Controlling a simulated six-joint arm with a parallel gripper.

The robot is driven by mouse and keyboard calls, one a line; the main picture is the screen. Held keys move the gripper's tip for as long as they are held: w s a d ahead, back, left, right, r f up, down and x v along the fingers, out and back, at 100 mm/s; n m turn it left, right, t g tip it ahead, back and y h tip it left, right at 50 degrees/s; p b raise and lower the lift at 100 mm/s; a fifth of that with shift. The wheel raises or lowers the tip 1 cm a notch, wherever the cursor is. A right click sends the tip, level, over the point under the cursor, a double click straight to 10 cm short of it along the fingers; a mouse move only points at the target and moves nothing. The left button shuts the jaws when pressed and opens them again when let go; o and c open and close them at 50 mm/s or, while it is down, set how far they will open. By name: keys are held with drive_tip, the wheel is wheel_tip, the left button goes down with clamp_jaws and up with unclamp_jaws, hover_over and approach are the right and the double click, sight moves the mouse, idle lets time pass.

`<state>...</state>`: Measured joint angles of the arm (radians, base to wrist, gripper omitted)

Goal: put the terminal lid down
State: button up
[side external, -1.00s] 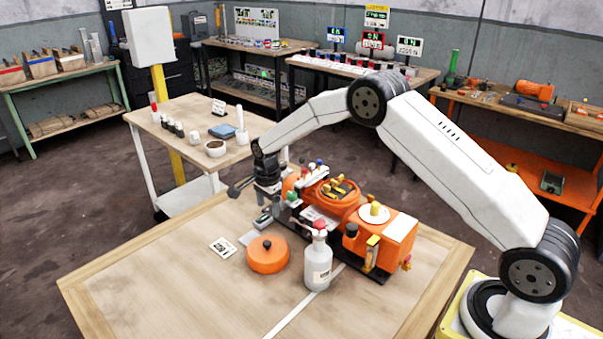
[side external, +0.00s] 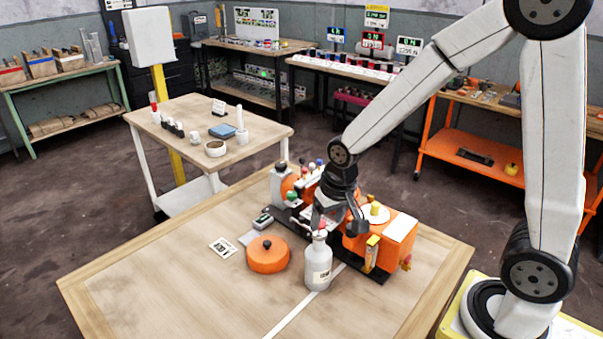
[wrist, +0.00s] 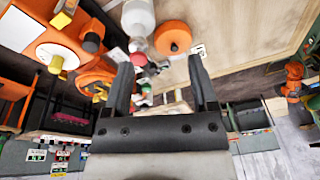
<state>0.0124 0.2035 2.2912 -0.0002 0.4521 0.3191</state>
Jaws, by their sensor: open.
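The terminal lid appears to be the round orange lid (side external: 268,255) with a small dark knob; it lies on the wooden table, left of the bottle, and also shows in the wrist view (wrist: 172,38). My gripper (side external: 338,218) is open, above the orange machine (side external: 386,238) and just behind the bottle's top. Its spread fingers (wrist: 162,72) show in the wrist view with nothing clearly held between them. My gripper hides the middle of the machine in the side view.
A white bottle (side external: 317,266) with a red top stands in front of the machine. A small printed card (side external: 222,248) lies left of the lid. The table's front left (side external: 180,290) is clear. A side cart (side external: 180,108) stands behind.

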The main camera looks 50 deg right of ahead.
drive_tip(key=s+n, duration=0.3)
drive_tip(key=s, duration=0.4)
drive_tip(key=shift+s+a+n, duration=0.2)
drive_tip(key=shift+s+n, duration=0.05)
drive_tip(key=shift+n, duration=0.15)
